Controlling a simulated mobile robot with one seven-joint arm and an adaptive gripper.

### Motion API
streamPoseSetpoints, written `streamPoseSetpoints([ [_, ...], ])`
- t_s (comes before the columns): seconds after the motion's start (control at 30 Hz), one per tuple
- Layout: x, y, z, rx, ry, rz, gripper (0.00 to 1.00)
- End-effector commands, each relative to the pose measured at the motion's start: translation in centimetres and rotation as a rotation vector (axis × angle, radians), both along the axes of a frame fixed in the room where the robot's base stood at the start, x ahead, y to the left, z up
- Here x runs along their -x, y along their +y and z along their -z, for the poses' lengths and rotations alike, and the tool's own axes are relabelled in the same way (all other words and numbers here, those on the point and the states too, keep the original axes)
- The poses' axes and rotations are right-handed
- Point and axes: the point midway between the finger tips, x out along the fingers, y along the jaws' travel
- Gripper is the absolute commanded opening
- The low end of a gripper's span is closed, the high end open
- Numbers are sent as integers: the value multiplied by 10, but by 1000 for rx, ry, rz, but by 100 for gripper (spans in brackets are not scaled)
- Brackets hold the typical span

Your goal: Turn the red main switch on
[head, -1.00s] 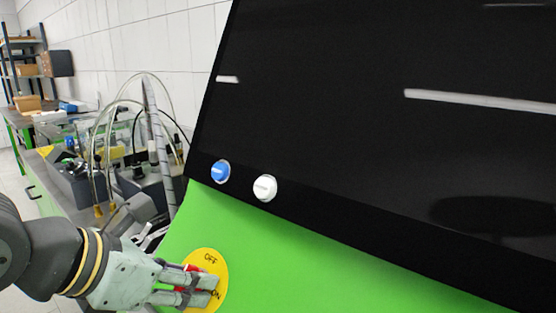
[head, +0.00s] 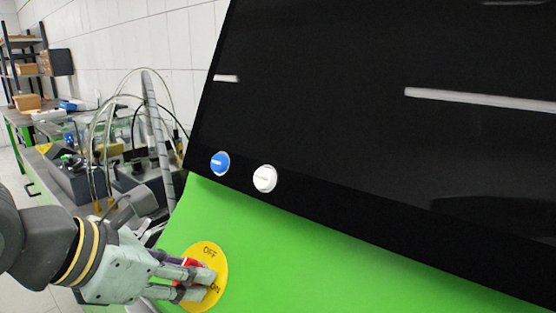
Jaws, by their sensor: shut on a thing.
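The red main switch (head: 190,262) sits on a round yellow plate (head: 217,262) marked OFF at the top and ON at the lower right. The plate is on the green panel at the bottom left of the head view. My gripper (head: 197,284) reaches in from the left and is shut on the red switch. The fingers hide most of the switch, so its exact angle cannot be told.
A blue button (head: 220,163) and a white button (head: 265,179) sit above the switch on the edge of a large black screen (head: 380,130). Clear hoses (head: 95,150) and pump equipment stand behind my arm. The green panel (head: 300,260) right of the plate is clear.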

Motion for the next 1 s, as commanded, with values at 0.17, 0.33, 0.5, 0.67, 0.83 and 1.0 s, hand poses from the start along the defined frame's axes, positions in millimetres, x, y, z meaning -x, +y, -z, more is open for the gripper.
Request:
streamPoseSetpoints([
  [0.17,0,-1,3,-57,-43,67,4],
  [0.33,0,-1,2,-99,-74,118,4],
  [0.5,0,-1,1,-109,-82,130,4],
  [0.67,0,-1,1,-110,-81,129,32],
  [0.83,0,-1,1,-108,-81,128,44],
  [1.0,0,-1,0,-107,-82,127,55],
])
